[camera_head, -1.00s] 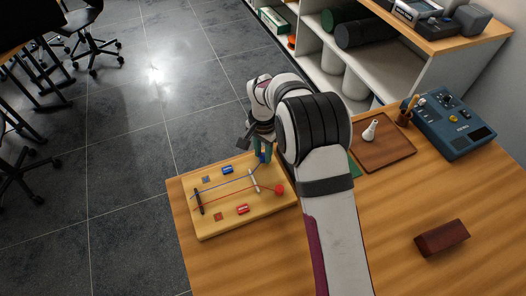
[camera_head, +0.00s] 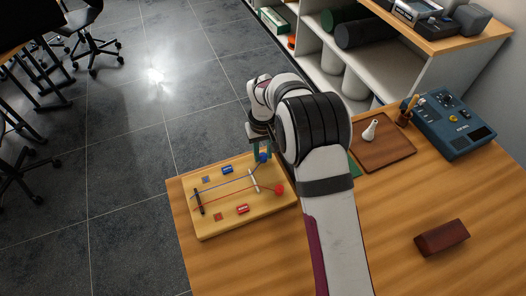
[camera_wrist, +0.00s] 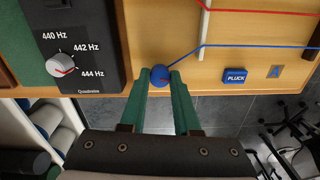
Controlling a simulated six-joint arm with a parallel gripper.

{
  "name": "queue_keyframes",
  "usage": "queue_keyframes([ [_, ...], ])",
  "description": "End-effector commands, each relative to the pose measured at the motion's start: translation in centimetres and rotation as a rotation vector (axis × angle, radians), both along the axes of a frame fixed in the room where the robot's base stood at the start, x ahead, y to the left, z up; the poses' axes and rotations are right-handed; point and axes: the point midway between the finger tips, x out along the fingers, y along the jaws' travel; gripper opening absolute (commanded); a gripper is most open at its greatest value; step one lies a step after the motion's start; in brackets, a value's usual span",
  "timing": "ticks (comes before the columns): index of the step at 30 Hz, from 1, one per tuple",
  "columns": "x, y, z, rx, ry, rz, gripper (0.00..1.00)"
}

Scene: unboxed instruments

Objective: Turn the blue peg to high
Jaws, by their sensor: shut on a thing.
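The blue peg (camera_wrist: 160,76) is a round knob at the edge of the wooden string board (camera_wrist: 150,20). A small red mark shows on its top, and the blue string (camera_wrist: 240,46) runs from it. My gripper (camera_wrist: 160,73) has its two green fingers shut on the peg, one on each side. In the head view my gripper (camera_head: 262,148) stands over the board's far right corner, with the blue peg (camera_head: 263,157) between its fingertips. A dark tuner box (camera_wrist: 70,40) beside the board has a white dial with a red pointer toward 444 Hz.
A red peg (camera_head: 279,189) is at the board's right side. A blue PLUCK button (camera_wrist: 235,76) and a square "A" marker (camera_wrist: 275,72) lie along the edge. A brown tray (camera_head: 385,150), a blue device (camera_head: 450,125) and a dark red block (camera_head: 442,238) are on the table.

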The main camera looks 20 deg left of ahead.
Motion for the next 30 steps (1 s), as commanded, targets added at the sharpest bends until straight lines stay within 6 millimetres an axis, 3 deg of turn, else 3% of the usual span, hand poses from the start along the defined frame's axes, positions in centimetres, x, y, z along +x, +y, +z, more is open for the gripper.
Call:
queue_keyframes([
  [15,0.14,0.02,0.02,0.0,-0.005,0.411,0.0],
  [30,0.13,0.06,0.03,0.001,-0.006,0.558,0.0],
])
